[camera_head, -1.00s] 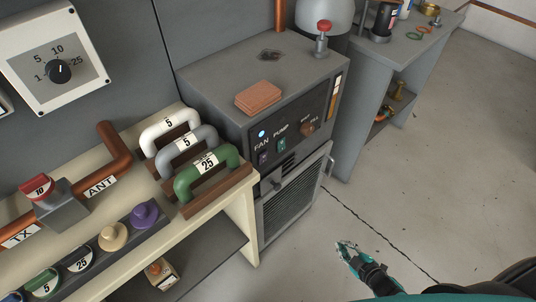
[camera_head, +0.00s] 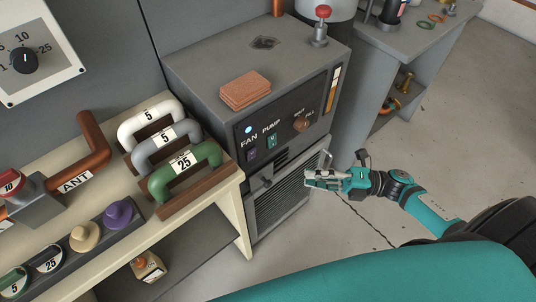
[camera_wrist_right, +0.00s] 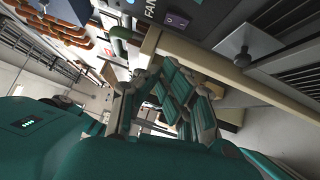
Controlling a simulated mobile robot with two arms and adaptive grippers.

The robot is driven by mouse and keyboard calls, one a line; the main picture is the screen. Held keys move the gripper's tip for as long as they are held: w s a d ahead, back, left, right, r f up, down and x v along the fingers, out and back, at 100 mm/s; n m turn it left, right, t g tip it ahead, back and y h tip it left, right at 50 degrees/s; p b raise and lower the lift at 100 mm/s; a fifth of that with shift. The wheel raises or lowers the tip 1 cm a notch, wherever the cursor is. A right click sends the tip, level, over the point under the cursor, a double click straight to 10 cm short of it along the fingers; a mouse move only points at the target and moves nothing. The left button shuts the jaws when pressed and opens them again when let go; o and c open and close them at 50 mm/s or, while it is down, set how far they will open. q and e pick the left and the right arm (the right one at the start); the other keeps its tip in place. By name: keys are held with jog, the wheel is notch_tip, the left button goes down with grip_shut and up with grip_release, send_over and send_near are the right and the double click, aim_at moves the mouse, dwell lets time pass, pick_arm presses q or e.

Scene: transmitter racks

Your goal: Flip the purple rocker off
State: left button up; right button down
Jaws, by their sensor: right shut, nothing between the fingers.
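The purple rocker (camera_head: 252,155) sits under the FAN label on the dark front panel of the grey cabinet (camera_head: 205,75). It also shows in the right wrist view (camera_wrist_right: 176,21), near the top. Its tilt is too small to tell. A green rocker (camera_head: 270,141) is to its right under the PUMP label. My right gripper (camera_head: 310,180) is shut and empty, in front of the cabinet's louvred lower door, to the right of and below the purple rocker and apart from it. In the right wrist view its fingers (camera_wrist_right: 185,100) fill the middle. My left gripper is not in view.
A blue lamp (camera_head: 248,129) and an orange-brown knob (camera_head: 301,123) share the panel. A bench (camera_head: 232,205) with green, grey and white handled blocks stands left of the cabinet. A small knob (camera_head: 267,182) sticks out below the rockers.

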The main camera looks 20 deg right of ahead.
aim_at(252, 155)
jog(key=w+d+p+x, duration=0.1)
jog(key=w+p+x, duration=0.1)
jog(key=x, duration=1)
jog(key=shift+w+a+p, duration=0.3)
jog(key=shift+w+p, duration=0.15)
jog(key=shift+p, duration=0.1)
jog(key=shift+w+r, duration=0.1)
jog(key=shift+r, duration=0.05)
jog(key=shift+w+a+r, duration=0.1)
jog(key=shift+w+r, duration=0.05)
jog(key=shift+w, duration=0.1)
jog(key=shift+s, duration=0.1)
